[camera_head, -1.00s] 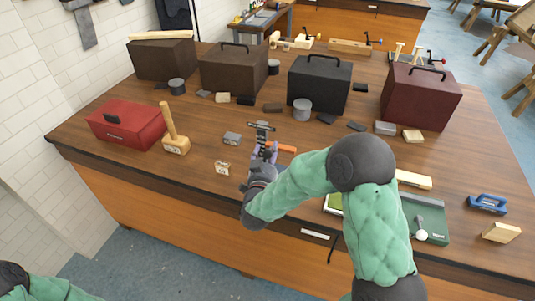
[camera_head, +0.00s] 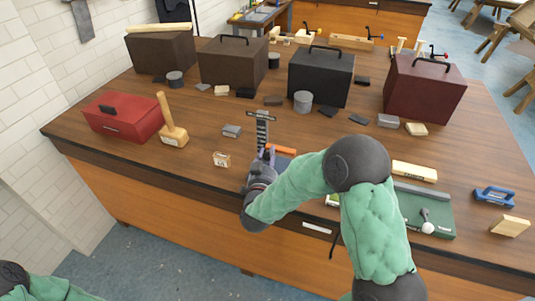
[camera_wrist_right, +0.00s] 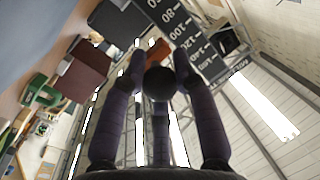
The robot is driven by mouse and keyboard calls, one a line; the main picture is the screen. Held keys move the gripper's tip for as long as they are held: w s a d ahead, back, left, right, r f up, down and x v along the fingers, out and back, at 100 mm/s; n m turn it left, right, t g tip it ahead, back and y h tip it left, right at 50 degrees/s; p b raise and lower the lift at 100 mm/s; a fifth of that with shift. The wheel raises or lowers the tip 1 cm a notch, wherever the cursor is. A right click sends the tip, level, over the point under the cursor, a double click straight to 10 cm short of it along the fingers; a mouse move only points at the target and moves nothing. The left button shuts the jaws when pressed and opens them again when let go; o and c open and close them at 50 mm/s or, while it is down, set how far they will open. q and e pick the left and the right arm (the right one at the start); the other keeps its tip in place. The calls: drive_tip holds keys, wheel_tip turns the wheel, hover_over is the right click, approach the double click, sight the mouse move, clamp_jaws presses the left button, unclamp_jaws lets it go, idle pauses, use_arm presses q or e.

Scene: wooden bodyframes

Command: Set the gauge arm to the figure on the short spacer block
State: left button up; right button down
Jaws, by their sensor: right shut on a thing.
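The gauge is a dark upright scale (camera_head: 262,130) with a crossbar on top and an orange arm (camera_head: 281,149) low on it. In the right wrist view the scale (camera_wrist_right: 182,38) carries white figures including 80, 100 and 120, and the orange part (camera_wrist_right: 158,50) lies beside it. My right gripper (camera_wrist_right: 160,75) is shut on a dark round knob (camera_wrist_right: 160,84). The arm's exact reading cannot be told. A small pale wooden block (camera_head: 221,160) with dark marking, too small to read, stands left of the gauge; I cannot tell whether it is the short spacer block. My left gripper is out of view.
A grey block (camera_head: 232,131), a mallet (camera_head: 173,132) and a red box (camera_head: 122,117) are to the left. Several large cases, including a black one (camera_head: 320,80), stand behind. A green tray (camera_head: 435,214), a pale bar (camera_head: 414,171) and a blue-handled tool (camera_head: 494,196) are on the right.

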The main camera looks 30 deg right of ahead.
wheel_tip(320, 180, down, 3)
drive_tip(key=shift+f+b, duration=0.1)
drive_tip(key=shift+b, duration=0.7)
drive_tip(key=c, duration=0.9)
unclamp_jaws()
drive_tip(key=shift+c, duration=0.2)
drive_tip(key=v, duration=1.2)
drive_tip(key=shift+a, duration=0.1)
